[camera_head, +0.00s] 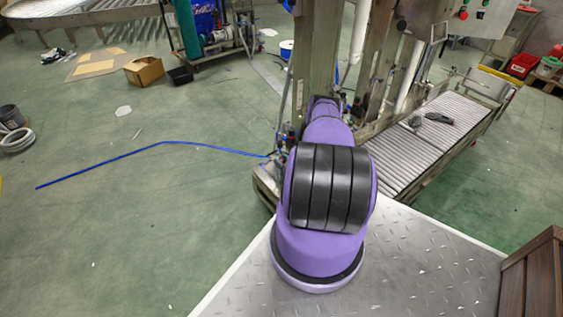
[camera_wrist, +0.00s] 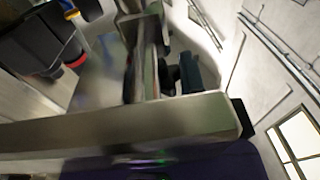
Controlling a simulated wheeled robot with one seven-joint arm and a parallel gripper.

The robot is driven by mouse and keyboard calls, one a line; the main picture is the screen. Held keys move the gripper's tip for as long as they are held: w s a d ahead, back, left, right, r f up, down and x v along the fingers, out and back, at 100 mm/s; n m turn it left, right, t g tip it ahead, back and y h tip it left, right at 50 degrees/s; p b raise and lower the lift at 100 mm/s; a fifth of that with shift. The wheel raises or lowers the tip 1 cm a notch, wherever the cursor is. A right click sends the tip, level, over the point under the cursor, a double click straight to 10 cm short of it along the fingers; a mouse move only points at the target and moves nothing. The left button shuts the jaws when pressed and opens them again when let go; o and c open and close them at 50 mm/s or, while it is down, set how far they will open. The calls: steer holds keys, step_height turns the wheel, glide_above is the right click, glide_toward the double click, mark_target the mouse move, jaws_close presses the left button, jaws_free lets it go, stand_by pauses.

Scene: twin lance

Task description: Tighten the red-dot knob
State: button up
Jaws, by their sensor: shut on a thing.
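No knob with a red dot can be made out in either view. In the wrist view, the purple body of my gripper fills the bottom, behind a wide metal bar. Narrow upright parts above the bar seem to be my gripper's jaws (camera_wrist: 147,72), close together on a part I cannot identify. Dark rounded pieces stand right beside them. In the head view, my purple arm reaches forward to the grey metal machine post (camera_head: 318,45) and hides my gripper.
Dark parts with red and yellow edges (camera_wrist: 75,62) are at the wrist view's upper left. A roller conveyor (camera_head: 425,145) runs right of the post. A blue hose (camera_head: 110,164) lies on the green floor. A wooden crate (camera_head: 540,280) is at lower right.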

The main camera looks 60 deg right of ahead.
steer(key=m+g+h, duration=0.1)
steer(key=m+h, duration=0.1)
steer(key=h, duration=0.1)
steer(key=m+g+h, duration=0.2)
steer(key=m+h, duration=0.1)
steer(key=h, duration=0.1)
steer(key=shift+a+g, duration=0.1)
steer(key=shift+g, duration=0.2)
steer(key=m+g+h, duration=0.4)
steer(key=g, duration=0.1)
steer(key=shift+w+m+g+h, duration=0.1)
steer(key=shift+m+g+h, duration=0.2)
steer(key=shift+m+h, duration=0.1)
steer(key=m+g+h, duration=0.1)
steer(key=m+g, duration=0.1)
steer(key=g, duration=0.1)
steer(key=m+g+h, duration=0.1)
steer(key=m+g, duration=0.1)
steer(key=g, duration=0.1)
steer(key=shift+g, duration=0.3)
steer(key=shift+m+g, duration=2.2)
steer(key=shift+g, duration=1.2)
steer(key=o, duration=0.9)
steer(key=v, duration=1)
steer(key=shift+a+r, duration=0.25)
steer(key=shift+a, duration=0.05)
